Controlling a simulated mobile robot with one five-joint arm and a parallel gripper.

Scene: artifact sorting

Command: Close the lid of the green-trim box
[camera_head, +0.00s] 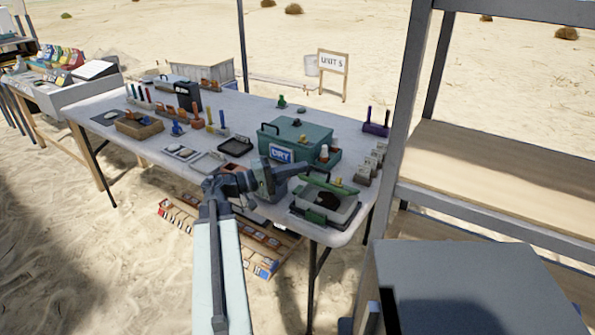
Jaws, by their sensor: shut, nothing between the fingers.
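The green-trim box (343,219) stands at the table's near right corner. It is pale grey with green trim and a green latch on its front. Its lid (335,186) shows as a green-edged strip along the back and appears raised. The box's inside is open to view, with a dark object (328,200) in it. My gripper (284,177) is at the left of the box, close to the lid's left end. It is shut and empty. I cannot tell whether it touches the lid. My arm comes up from the bottom of the view and hides the table edge left of the box.
A larger green box labelled DRY (303,136) stands just behind. Small grey blocks (366,170) line the table's right edge. Trays (208,163) and small artifacts fill the table (245,110) to the left. A shelf (480,170) rises close at right. A crate (270,250) lies below.

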